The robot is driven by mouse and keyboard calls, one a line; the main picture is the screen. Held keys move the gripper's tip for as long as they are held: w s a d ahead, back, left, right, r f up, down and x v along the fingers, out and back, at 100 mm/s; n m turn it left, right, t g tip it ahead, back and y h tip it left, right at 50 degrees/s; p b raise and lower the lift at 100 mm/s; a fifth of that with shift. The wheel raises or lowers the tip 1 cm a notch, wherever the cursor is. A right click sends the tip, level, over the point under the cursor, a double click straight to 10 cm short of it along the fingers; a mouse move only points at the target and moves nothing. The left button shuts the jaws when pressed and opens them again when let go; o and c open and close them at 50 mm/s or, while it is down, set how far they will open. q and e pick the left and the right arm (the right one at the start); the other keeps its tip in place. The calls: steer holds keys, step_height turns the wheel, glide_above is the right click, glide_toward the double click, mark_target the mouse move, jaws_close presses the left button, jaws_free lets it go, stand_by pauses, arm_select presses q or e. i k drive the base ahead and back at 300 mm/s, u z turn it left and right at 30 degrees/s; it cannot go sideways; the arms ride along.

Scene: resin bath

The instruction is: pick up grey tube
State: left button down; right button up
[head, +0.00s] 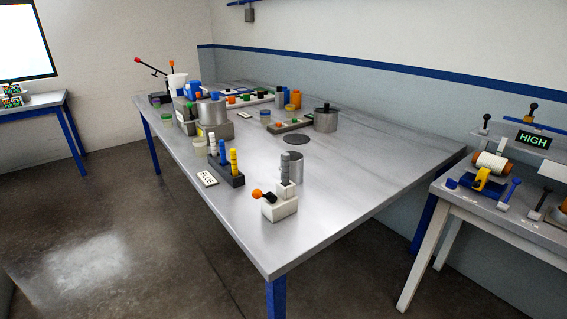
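A grey ribbed tube (284,167) stands upright in the head view, in or on a small white block (284,206) near the front of the long metal table (330,215). Neither of my grippers is in view.
A label card reading BLUE (207,179) lies beside the rack. Pots, jars and trays crowd the table's far half, including a lidded metal pot (326,122). The table's front right is clear. A second bench (510,220) with a HIGH display stands at right.

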mark_target(286, 157)
steer(key=z, duration=0.55)
steer(key=k, duration=0.65)
steer(key=z, duration=1.2)
steer(key=i, duration=1.1)
steer(key=u, duration=0.85)
steer(key=i, duration=0.3)
steer(key=u, duration=0.25)
